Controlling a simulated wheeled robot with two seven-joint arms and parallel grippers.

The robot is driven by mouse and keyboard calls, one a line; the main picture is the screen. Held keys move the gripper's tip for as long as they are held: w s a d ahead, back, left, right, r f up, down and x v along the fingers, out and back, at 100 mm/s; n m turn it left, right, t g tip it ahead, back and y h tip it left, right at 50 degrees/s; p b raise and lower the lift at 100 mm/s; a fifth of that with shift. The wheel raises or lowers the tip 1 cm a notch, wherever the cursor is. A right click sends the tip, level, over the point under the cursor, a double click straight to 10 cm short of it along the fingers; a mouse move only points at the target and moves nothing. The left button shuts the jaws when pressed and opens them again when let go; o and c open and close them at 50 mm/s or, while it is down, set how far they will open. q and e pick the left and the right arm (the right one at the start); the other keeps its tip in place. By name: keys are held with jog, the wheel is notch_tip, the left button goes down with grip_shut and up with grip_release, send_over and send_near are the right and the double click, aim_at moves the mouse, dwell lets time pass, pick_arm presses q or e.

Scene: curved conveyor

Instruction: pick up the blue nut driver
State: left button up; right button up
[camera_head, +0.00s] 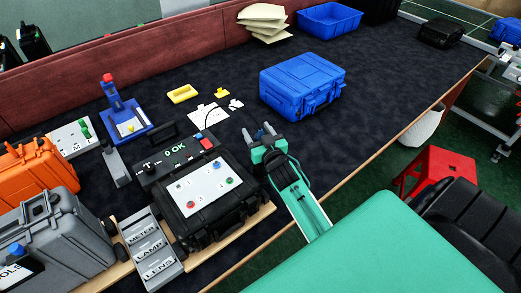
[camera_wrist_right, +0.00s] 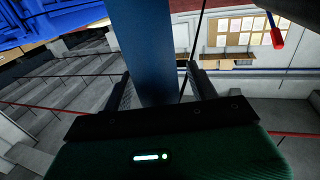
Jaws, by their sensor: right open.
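My right gripper (camera_head: 265,133) is above the dark table, in front of the blue case. In the right wrist view its two fingers (camera_wrist_right: 160,78) stand apart. A broad blue upright shape (camera_wrist_right: 150,45) shows between them; I cannot tell whether it is the blue nut driver, nor whether the fingers touch it. In the head view only small grey-blue parts show at the fingertips, and I cannot make out the nut driver for sure. My left gripper is out of view.
The blue case (camera_head: 300,82) stands behind my right gripper. A black tester box (camera_head: 185,222) with coloured buttons is to its left. A blue stand with a red-topped post (camera_head: 125,123) and a yellow block (camera_head: 182,94) lie farther left.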

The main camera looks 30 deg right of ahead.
grip_shut()
jog(key=shift+r, duration=0.1)
dwell(0.3)
notch_tip(320, 180, up, 29)
jog(key=p, duration=0.8)
jog(key=shift+p, duration=0.3)
